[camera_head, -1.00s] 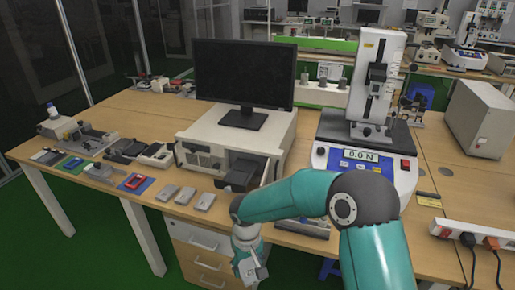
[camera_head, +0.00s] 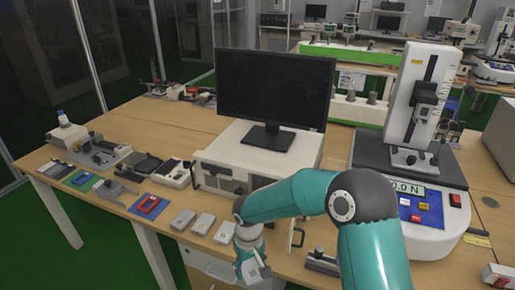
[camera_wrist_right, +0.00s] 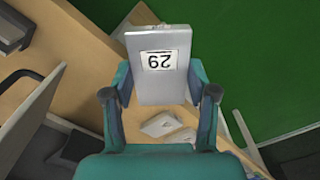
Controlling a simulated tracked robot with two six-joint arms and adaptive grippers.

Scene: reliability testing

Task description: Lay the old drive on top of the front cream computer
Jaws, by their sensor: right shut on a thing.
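My right gripper (camera_head: 254,268) is shut on a flat grey drive (camera_wrist_right: 160,95) with a white label reading 29, upside down in the right wrist view. The fingers grip the drive at its two sides. In the head view the gripper hangs low at the bench's front edge, apart from the computer, and the drive barely shows. The cream computer (camera_head: 228,158) lies flat on the bench beneath a black monitor (camera_head: 275,95). My right arm hides part of its front. My left gripper is not in view.
The monitor's stand (camera_head: 265,138) takes up part of the computer's top. Grey boxes (camera_head: 201,224) lie left of my gripper, beside a red-framed part on a blue mat (camera_head: 149,204). A force tester (camera_head: 420,205) stands at the right. The wooden bench (camera_head: 130,113) is clear behind the small parts.

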